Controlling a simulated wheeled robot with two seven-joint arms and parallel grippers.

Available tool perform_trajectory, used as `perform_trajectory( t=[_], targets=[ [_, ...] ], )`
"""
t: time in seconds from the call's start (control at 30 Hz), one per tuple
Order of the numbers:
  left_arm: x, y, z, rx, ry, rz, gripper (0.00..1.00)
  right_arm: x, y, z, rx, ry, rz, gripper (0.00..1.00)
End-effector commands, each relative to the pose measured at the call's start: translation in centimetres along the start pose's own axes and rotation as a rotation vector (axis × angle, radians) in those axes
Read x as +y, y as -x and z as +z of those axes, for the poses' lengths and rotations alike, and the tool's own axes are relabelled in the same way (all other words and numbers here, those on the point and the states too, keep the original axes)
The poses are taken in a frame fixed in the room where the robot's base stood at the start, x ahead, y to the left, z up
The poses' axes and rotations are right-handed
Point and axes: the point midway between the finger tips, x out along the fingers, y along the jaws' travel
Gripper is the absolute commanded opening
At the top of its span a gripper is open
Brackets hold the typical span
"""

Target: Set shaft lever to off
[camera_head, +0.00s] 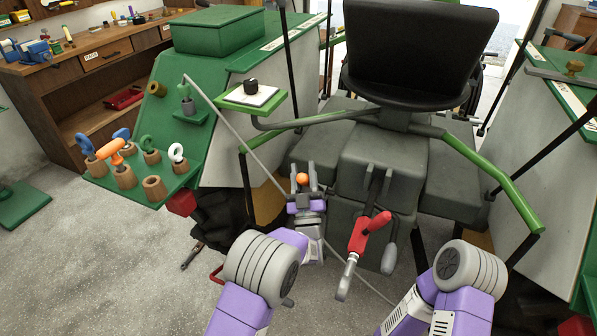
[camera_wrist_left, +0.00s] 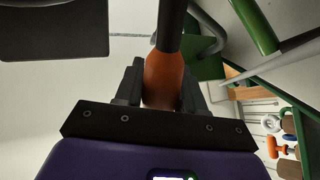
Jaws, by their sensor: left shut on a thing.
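A lever with an orange grip (camera_head: 302,178) stands in front of the grey housing below the black seat. My left gripper (camera_head: 302,184) is shut on this grip, with one finger on each side. In the left wrist view, the orange grip (camera_wrist_left: 163,78) sits between the dark fingers, and a dark rod (camera_wrist_left: 170,28) runs on from it. I see no label on the lever, so its marked setting cannot be told. Part of my right arm shows at the lower right of the head view, but its gripper is not seen.
A red-handled lever (camera_head: 367,232) stands right of my left gripper. The black seat (camera_head: 418,52) is above. Green armrest bars (camera_head: 490,180) flank it.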

Motion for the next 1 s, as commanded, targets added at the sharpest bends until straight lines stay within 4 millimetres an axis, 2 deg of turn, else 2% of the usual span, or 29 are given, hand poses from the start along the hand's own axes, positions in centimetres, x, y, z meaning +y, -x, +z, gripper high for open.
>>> perform_trajectory(
  t=[0.3, 0.33, 0.47, 0.77, 0.87, 1.0],
  targets=[
    [-0.2, 0.3, 0.2, -0.003, -0.007, -0.003, 0.00, 0.0, 0.0, 0.0, 0.000, 0.000, 0.000, 0.43],
    [-0.2, 0.3, 0.2, -0.003, -0.007, -0.003, 0.40, 0.0, 0.0, 0.0, 0.000, 0.000, 0.000, 0.43],
    [-0.2, 0.3, 0.2, -0.003, -0.005, -0.003, 0.60, 0.0, -0.1, 0.0, 0.000, 0.000, 0.000, 0.43],
    [-0.1, 0.3, 0.2, -0.002, -0.002, -0.001, 0.61, 0.0, 0.0, 0.0, 0.000, 0.000, 0.000, 0.43],
    [-0.1, 1.1, 0.2, -0.004, -0.002, -0.001, 0.61, 0.0, 0.1, 0.0, 0.000, 0.000, 0.000, 0.43],
    [-0.1, 3.4, 0.2, -0.007, -0.003, 0.000, 0.61, -0.2, 0.4, 0.0, 0.000, 0.000, 0.000, 0.43]
  ],
)
